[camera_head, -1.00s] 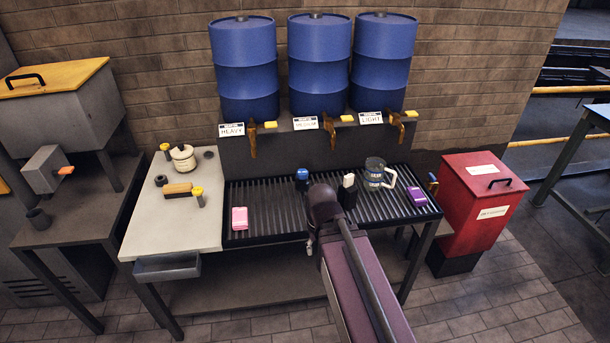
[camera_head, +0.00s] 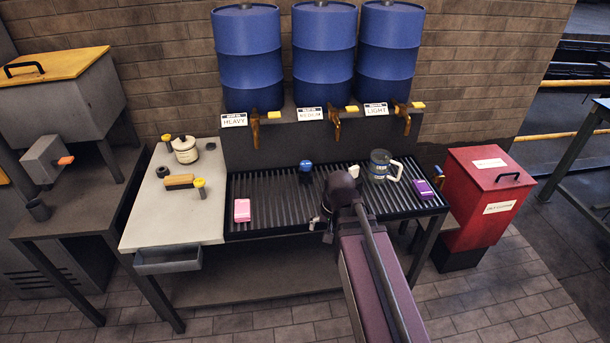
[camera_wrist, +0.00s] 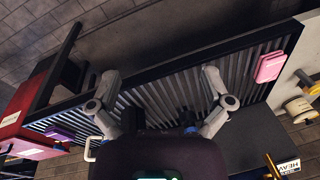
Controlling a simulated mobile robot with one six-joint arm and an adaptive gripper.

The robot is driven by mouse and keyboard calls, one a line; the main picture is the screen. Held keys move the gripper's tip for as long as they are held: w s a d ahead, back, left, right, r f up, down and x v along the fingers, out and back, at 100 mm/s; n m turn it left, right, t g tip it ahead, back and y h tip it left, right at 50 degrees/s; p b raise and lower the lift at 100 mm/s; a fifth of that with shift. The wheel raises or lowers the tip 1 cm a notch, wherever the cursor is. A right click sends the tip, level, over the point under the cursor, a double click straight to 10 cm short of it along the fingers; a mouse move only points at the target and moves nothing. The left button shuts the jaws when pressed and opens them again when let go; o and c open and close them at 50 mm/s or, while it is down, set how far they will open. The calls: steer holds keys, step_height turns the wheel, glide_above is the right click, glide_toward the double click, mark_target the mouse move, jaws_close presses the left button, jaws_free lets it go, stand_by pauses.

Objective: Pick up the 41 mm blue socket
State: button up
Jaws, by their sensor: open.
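A small blue-topped piece (camera_head: 306,166), apparently the blue socket, stands upright near the back of the ribbed black rack. Its size marking cannot be read. My gripper is mostly hidden behind my own wrist in the head view, just right of and nearer than the blue piece. In the wrist view my gripper (camera_wrist: 161,75) is open, with its two fingers spread over the ribs and nothing between the tips. A small dark bluish shape at the lower edge of my gripper body may be the blue piece, but I cannot tell.
A white-topped piece (camera_head: 354,173) is partly hidden by my wrist, beside a glass mug (camera_head: 379,166). A pink block (camera_head: 242,210) and a purple block (camera_head: 423,188) lie on the rack (camera_head: 275,205). Drum taps (camera_head: 337,132) hang above its back edge.

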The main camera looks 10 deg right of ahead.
steer(key=w+f+m+t+y+b, duration=0.25)
steer(key=w+f+m+b, duration=0.2)
steer(key=w+m, duration=0.4)
steer(key=m+t+y+b, duration=0.2)
steer(key=m+t+b, duration=0.75)
steer(key=m, duration=0.95)
glide_toward(310, 170)
steer(key=shift+s+d+r+g+b, duration=0.2)
steer(key=shift+r+g+b, duration=0.05)
steer(key=shift+r, duration=0.15)
steer(key=shift+s+d+r+g+b, duration=0.15)
steer(key=shift+r+g+b, duration=0.1)
steer(key=shift+r, duration=0.2)
steer(key=shift+f, duration=0.1)
steer(key=b+x, duration=0.3)
steer(key=x, duration=0.4)
steer(key=shift+a+f, duration=0.1)
steer(key=shift+w+a+f, duration=0.2)
steer(key=shift+w+a, duration=0.1)
steer(key=shift+w, duration=0.35)
